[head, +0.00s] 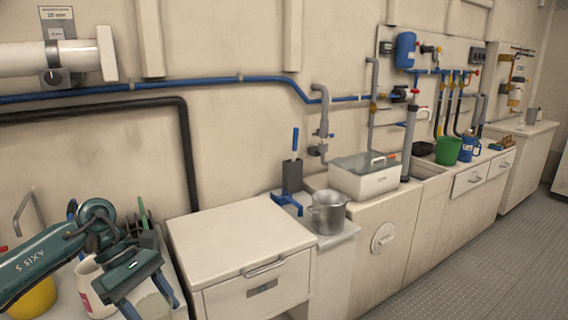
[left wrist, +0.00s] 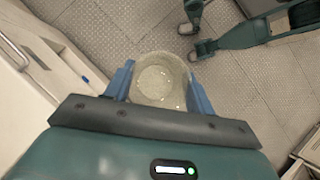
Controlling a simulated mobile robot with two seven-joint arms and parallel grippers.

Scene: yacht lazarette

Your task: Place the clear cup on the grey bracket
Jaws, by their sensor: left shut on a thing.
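The clear cup (left wrist: 160,80) is between the two blue fingers of my left gripper (left wrist: 160,88) in the left wrist view, seen from above with its round mouth showing. The floor lies far below it there. In the head view my left gripper (head: 148,300) is at the bottom left, fingers pointing down, shut on the cup (head: 154,307), which shows only in part at the picture's lower edge. I cannot single out the grey bracket with certainty; a dark grey upright plate (head: 291,177) with blue parts stands on the counter behind the pot. My right gripper is not in view.
A white cabinet (head: 235,238) with a bare top stands right of my left gripper. Beyond it are a metal pot (head: 327,212), a white box (head: 364,178) and a green bucket (head: 448,150). A white jug (head: 92,284) and yellow container (head: 34,298) crowd the left.

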